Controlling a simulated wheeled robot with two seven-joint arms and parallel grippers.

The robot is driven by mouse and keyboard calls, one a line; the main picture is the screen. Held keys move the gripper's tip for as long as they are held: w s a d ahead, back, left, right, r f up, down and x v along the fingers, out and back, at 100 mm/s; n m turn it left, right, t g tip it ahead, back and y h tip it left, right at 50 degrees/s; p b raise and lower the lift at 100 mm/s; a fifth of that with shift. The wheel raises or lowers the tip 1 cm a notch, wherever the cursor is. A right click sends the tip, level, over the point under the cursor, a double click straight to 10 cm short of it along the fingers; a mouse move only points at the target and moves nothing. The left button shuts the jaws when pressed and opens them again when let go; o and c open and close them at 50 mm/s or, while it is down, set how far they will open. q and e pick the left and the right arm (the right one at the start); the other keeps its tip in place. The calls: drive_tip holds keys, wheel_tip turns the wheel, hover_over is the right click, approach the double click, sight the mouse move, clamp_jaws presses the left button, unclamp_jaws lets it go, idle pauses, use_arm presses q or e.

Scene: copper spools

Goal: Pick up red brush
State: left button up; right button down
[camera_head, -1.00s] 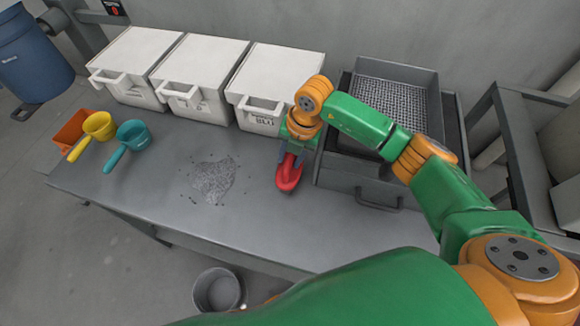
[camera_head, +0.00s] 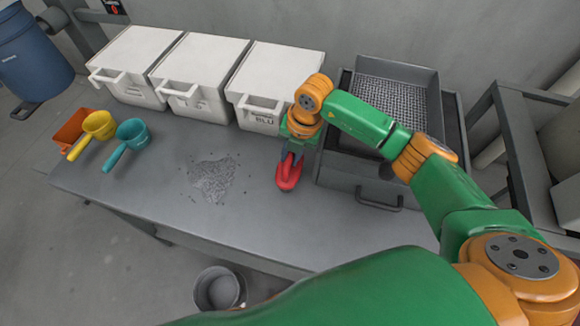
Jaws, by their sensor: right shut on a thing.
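The red brush (camera_head: 288,177) is on the grey table, in front of the right-hand white bin. My right gripper (camera_head: 291,152) is above its far part and is shut on it. The gripper's fingertips are partly hidden by the wrist and the brush. I cannot tell whether the brush is touching the table or just above it. My left gripper is not in view.
A pile of grey granules (camera_head: 213,180) lies on the table (camera_head: 150,210). Orange, yellow and teal scoops (camera_head: 130,133) are at the left. White lidded bins (camera_head: 200,62) line the back. A sieve tray (camera_head: 397,95) stands right of the gripper. A bucket (camera_head: 219,289) is below the front edge.

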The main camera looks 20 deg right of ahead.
idle(0.9)
drive_tip(key=shift+r, duration=0.4)
drive_tip(key=r, duration=0.1)
drive_tip(key=r+b, duration=0.1)
drive_tip(key=r, duration=0.1)
drive_tip(key=shift+s+a+r+b, duration=0.1)
drive_tip(key=shift+s+a+b, duration=0.15)
drive_tip(key=shift+b, duration=0.05)
drive_tip(key=s+r, duration=0.1)
drive_tip(key=s+a+r, duration=0.1)
drive_tip(key=r, duration=0.1)
drive_tip(key=s+a+r+b, duration=0.1)
drive_tip(key=shift+s+a+r, duration=0.1)
drive_tip(key=shift+a+r, duration=0.1)
drive_tip(key=shift+r, duration=0.1)
drive_tip(key=s+a+r+b, duration=0.1)
drive_tip(key=s+a+r, duration=0.3)
drive_tip(key=s, duration=0.3)
drive_tip(key=shift+s+a+r, duration=0.2)
drive_tip(key=shift+s+a, duration=0.1)
drive_tip(key=shift+a, duration=0.35)
drive_tip(key=shift+w, duration=0.1)
